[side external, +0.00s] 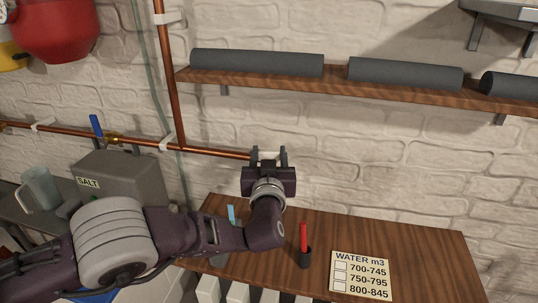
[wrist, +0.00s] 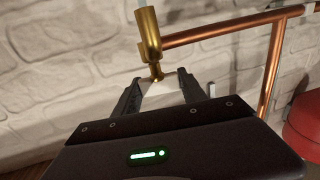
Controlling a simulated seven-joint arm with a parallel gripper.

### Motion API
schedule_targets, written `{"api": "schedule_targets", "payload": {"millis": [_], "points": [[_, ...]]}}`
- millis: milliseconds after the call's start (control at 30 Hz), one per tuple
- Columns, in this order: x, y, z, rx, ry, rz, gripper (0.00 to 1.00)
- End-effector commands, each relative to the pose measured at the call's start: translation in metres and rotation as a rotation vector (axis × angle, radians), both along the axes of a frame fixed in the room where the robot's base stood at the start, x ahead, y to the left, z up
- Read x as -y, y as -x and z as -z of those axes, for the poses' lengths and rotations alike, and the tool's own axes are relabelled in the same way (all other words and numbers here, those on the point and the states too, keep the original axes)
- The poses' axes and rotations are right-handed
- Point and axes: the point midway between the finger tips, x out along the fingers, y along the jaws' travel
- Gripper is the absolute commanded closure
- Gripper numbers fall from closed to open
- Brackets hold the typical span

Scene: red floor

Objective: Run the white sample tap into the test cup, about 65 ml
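My gripper (wrist: 160,80) is raised at the end of the copper pipe in front of the wall. It also shows in the side view (side external: 269,156). Its two fingers stand apart, on either side of a pale, white patch just below the brass tap fitting (wrist: 150,38). I cannot tell whether the patch is the tap's white handle, or whether the fingers touch it. In the side view my gripper and wrist hide most of the tap. I cannot make out the test cup for certain; my arm covers part of the bench below.
The wooden bench (side external: 430,250) holds a dark holder (side external: 305,258) with a red marker (side external: 303,236) and a WATER m3 card (side external: 361,275). A blue strip (side external: 231,214) shows behind my arm. A grey jug (side external: 40,190) stands left; a shelf (side external: 400,93) runs above.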

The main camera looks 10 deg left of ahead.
Motion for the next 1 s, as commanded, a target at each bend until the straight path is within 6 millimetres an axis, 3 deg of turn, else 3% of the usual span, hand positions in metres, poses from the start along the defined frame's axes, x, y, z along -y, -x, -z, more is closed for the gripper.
{"api": "schedule_targets", "payload": {"millis": [33,167,600,933,967,1000], "points": [[-0.0003,0.0001,0.0,0.0,0.0,-0.001,0.68],[-0.0004,0.0001,0.0,0.0,0.0,-0.001,0.91],[-0.0013,-0.0009,-0.0019,0.005,0.0,0.22,0.91],[-0.0003,-0.0003,-0.0013,0.003,0.001,0.241,0.91],[-0.0003,-0.0002,-0.0013,0.003,0.0,0.241,0.49],[-0.0003,-0.0002,-0.0012,0.003,0.0,0.241,0.41]]}}
